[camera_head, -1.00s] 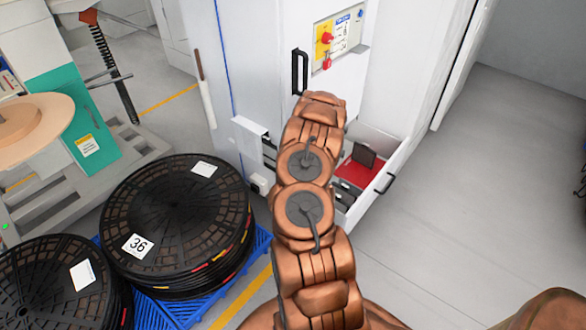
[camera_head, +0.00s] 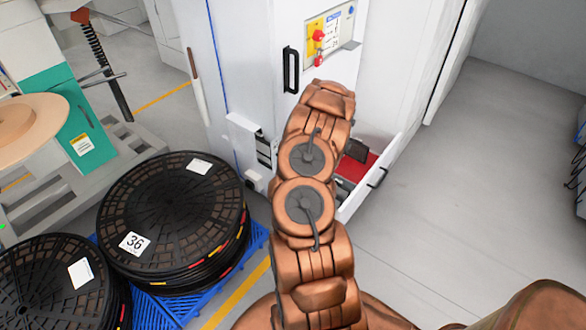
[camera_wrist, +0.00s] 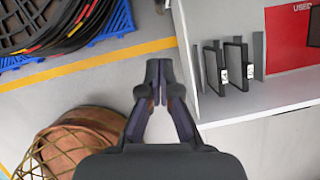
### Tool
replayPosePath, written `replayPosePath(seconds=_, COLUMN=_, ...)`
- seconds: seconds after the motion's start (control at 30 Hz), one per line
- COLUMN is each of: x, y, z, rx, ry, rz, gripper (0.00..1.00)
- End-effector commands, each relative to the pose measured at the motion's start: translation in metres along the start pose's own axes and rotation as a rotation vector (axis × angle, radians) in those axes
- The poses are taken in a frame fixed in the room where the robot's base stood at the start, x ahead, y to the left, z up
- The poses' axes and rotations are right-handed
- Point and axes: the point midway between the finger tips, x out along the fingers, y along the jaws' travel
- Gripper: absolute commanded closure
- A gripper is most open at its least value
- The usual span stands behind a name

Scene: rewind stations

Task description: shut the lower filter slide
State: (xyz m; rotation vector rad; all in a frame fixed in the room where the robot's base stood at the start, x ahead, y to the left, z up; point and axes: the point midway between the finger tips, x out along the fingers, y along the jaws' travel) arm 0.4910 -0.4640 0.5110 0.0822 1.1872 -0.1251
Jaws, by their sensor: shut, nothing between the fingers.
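The lower filter slide (camera_head: 396,156) is a white drawer pulled out at the foot of the white cabinet, with a dark handle (camera_head: 377,177) on its front. A red area and a dark filter (camera_head: 356,150) show inside it. In the wrist view the slide (camera_wrist: 275,95) is at the upper right, with upright dark-framed filters (camera_wrist: 236,65) and a red panel (camera_wrist: 288,40) marked "USED". My gripper (camera_wrist: 158,72) is shut and empty, left of the slide and apart from it in the picture. In the head view my arm hides the gripper and part of the slide.
The white cabinet (camera_head: 250,75) has a vertical black handle (camera_head: 290,70) and a control panel (camera_head: 330,32). A white panel with dark slots (camera_head: 250,138) juts out left of my arm. Black reels (camera_head: 170,215) on a blue pallet (camera_head: 190,305) stand left. Floor (camera_head: 470,180) right is clear.

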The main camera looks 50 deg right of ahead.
Motion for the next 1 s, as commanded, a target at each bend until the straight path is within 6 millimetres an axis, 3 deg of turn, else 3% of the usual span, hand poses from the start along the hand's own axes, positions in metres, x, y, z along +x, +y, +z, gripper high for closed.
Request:
replayPosePath(seconds=0.3, x=-0.047, y=-0.002, z=-0.001, rx=0.004, ry=0.000, rz=-0.001, gripper=1.00)
replayPosePath(seconds=0.53, x=-0.068, y=-0.002, z=0.000, rx=0.002, ry=-0.001, rz=-0.001, gripper=1.00)
replayPosePath(seconds=0.73, x=-0.071, y=-0.001, z=-0.003, rx=0.003, ry=-0.006, rz=0.001, gripper=1.00)
replayPosePath(seconds=1.0, x=-0.059, y=-0.009, z=-0.024, rx=0.024, ry=-0.098, rz=0.010, gripper=1.00)
